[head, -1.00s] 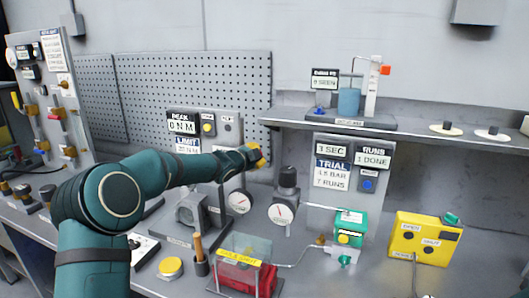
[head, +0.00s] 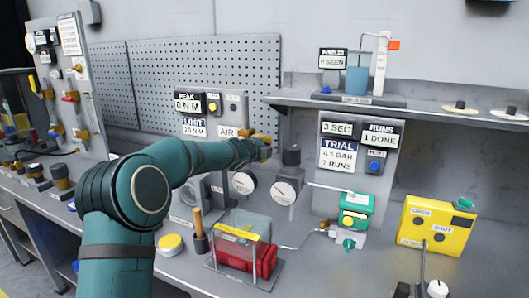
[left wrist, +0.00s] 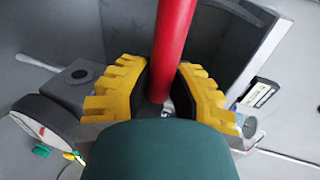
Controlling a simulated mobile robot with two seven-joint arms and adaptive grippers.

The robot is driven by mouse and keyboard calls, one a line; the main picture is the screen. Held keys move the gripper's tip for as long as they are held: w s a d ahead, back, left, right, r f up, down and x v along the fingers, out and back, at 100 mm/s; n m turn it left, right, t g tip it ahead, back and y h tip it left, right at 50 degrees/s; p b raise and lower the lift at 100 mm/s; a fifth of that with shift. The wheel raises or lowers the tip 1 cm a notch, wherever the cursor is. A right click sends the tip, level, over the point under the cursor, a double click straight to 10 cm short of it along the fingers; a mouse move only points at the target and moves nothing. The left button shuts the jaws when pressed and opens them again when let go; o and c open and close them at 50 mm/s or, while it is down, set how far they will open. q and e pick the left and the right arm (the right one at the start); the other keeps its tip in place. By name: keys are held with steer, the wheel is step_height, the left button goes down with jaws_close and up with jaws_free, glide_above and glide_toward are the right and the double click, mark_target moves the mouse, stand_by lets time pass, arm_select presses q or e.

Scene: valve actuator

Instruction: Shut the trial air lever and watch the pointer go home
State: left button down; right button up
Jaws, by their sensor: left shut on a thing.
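In the left wrist view a red bar (left wrist: 174,45), which looks like the air lever's handle, stands between the yellow fingers of my left gripper (left wrist: 162,95). The gripper is shut on it. In the head view this gripper (head: 262,143) is beside the AIR label (head: 228,132), and the lever is hidden by it. Below are two round white dials, a left gauge (head: 243,184) and a right gauge (head: 285,192). Both have thin pointers, too small to read. One dial (left wrist: 38,128) shows a red mark in the left wrist view. My right gripper is not in view.
A clear-covered red box (head: 266,262), a green unit (head: 355,212) and a yellow open/shut box (head: 436,225) stand on the bench. A shelf (head: 440,114) overhangs behind.

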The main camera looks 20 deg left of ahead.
arm_select(q)
steer(key=shift+f, duration=0.2)
stand_by(0.3)
steer(key=c, duration=0.8)
jaws_free()
steer(key=shift+c, duration=0.2)
steer(key=shift+r, duration=0.1)
